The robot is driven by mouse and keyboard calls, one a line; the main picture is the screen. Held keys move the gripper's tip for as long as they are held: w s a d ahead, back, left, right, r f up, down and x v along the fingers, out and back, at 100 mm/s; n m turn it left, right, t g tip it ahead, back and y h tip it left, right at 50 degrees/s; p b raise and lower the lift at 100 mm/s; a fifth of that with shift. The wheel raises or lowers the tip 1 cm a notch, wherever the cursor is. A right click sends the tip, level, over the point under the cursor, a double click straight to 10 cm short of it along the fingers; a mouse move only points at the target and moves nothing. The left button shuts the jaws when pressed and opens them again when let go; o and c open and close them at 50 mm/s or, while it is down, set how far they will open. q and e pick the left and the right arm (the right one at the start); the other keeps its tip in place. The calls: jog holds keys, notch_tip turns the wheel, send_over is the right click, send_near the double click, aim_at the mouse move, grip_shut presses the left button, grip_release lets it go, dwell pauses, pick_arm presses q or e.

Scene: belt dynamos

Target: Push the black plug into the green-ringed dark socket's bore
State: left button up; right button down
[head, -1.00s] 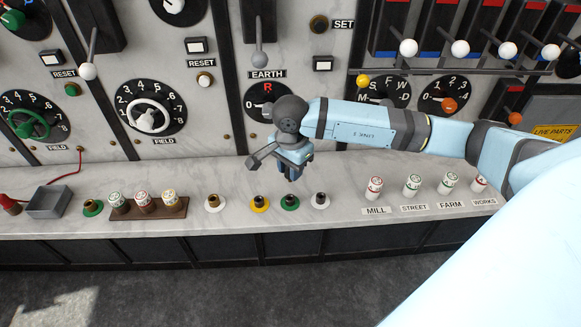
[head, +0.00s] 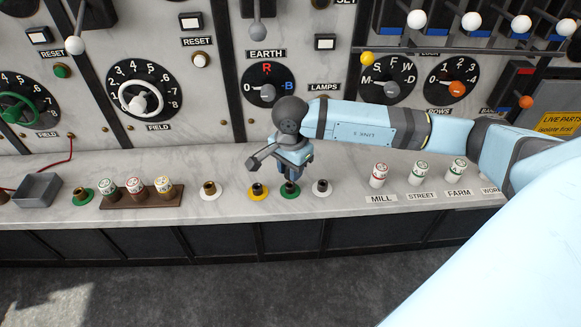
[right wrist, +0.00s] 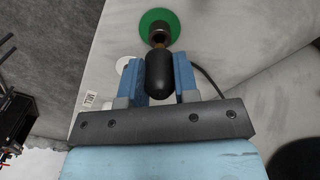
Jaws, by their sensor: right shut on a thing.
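The black plug (right wrist: 160,75) is between the blue fingers of my right gripper (right wrist: 160,82), which is shut on it. The dark socket (right wrist: 159,32) with its green ring (right wrist: 146,20) lies straight beyond the plug in the right wrist view. The plug's coppery tip is at the socket's mouth, in line with it; how far it is in, I cannot tell. In the head view my right gripper (head: 291,178) points down just above the green ring (head: 290,195) and hides most of the plug and socket. My left gripper is not in view.
A yellow-ringed socket (head: 257,191) and a white-ringed socket (head: 322,188) stand close on either side. Another green-ringed socket (head: 83,195) and a grey tray (head: 38,190) are farther left. White-capped pegs, such as MILL (head: 379,174), stand right. A black cable (right wrist: 213,82) runs beside the gripper.

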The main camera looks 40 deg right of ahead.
dwell(0.5)
jog(key=shift+b, duration=0.3)
jog(key=shift+b, duration=0.6)
dwell(1.0)
jog(key=shift+f+b, duration=1.25)
jog(key=shift+f+b, duration=0.5)
jog(key=c, duration=0.8)
grip_release()
